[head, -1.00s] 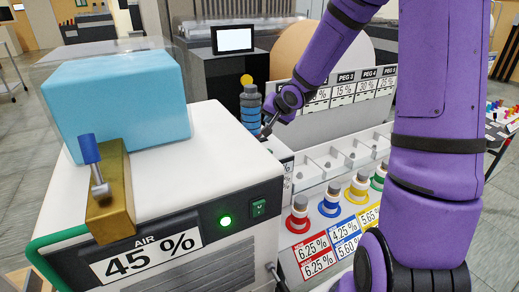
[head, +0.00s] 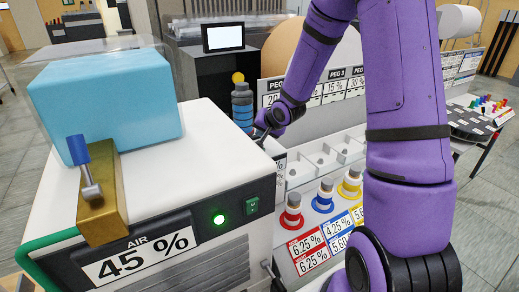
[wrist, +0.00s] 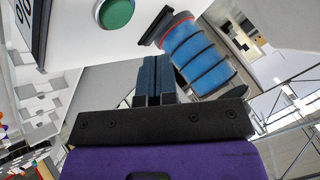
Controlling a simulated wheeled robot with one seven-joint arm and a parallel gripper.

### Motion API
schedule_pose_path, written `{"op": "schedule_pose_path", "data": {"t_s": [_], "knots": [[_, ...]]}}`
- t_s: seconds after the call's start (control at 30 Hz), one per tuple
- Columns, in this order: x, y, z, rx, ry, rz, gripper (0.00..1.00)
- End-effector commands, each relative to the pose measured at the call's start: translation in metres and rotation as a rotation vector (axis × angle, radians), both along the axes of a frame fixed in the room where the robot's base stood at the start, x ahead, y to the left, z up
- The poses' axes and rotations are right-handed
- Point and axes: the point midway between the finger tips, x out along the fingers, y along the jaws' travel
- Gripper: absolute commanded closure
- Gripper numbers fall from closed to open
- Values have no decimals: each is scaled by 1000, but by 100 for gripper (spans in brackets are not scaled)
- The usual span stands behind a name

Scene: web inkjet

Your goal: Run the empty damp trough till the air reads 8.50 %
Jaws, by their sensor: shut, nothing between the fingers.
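A white cabinet (head: 200,135) stands at the left in the head view. A blue block (head: 105,105) and a brass block with a blue-handled lever (head: 103,200) are on top. My gripper (head: 262,136) is shut and empty by the cabinet's far right edge. In the wrist view its fingers (wrist: 155,78) are together, beside a blue banded cylinder (wrist: 198,58) and apart from a green disc (wrist: 117,13). I cannot tell which thing is the damp trough.
White open compartments (head: 322,158) lie right of the cabinet. A blue-banded bottle (head: 242,108) stands behind the cabinet. My arm hides part of the right side.

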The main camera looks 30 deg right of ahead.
Motion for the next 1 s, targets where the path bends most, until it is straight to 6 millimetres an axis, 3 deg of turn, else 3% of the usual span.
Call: {"op": "schedule_pose_path", "data": {"t_s": [0.33,1.0], "knots": [[0,0,-28,0,1,0,100],[0,0,-31,-1,-1,0,100]]}}
